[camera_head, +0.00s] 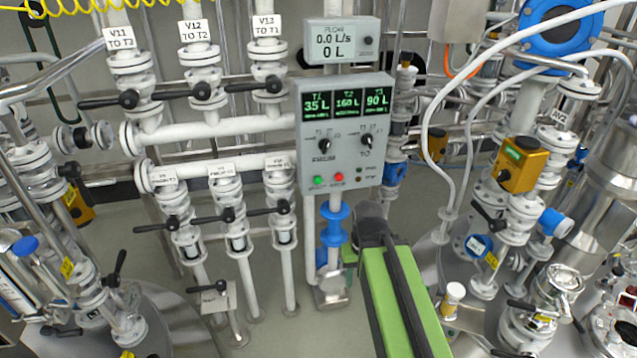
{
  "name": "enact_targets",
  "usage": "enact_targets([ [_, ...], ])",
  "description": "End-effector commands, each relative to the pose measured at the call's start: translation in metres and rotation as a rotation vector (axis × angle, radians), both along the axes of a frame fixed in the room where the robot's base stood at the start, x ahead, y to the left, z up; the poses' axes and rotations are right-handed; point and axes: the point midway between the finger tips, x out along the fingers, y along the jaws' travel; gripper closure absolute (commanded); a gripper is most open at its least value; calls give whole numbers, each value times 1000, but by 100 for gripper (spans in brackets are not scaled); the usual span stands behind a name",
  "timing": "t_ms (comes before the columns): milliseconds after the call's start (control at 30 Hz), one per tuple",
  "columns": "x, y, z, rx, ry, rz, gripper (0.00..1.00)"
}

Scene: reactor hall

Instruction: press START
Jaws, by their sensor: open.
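A grey control panel (347,165) hangs mid-picture, with green readouts of 35 L, 160 L and 90 L. On its lower edge are a green button (319,180) and a red button (338,177); their captions are too small to read. Two black knobs sit above, a left knob (323,146) and a right knob (367,140) marked TO. A flow display (341,41) above the panel reads 0.0 L/s and 0 L. My gripper (369,212) is the dark end of my green arm, below and right of the buttons and apart from them. Its fingertips are not distinct.
Valves with black levers, labelled V11 (119,38), V12 (194,31) and V13 (267,26), stand left of the panel. White hoses (425,130) and a yellow actuator (519,164) are on the right. A blue fitting (335,228) stands below the panel, left of my gripper.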

Motion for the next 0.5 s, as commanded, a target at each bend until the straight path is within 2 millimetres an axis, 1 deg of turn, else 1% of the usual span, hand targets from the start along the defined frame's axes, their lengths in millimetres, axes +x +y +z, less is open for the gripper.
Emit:
enact_targets([
  [33, 0, 0, 0, 0, 0, 0, 64],
  [67, 0, 0, 0, 0, 0, 0, 68],
  [300, 0, 0, 0, 0, 0, 0, 100],
  [500, 0, 0, 0, 0, 0, 0, 100],
])
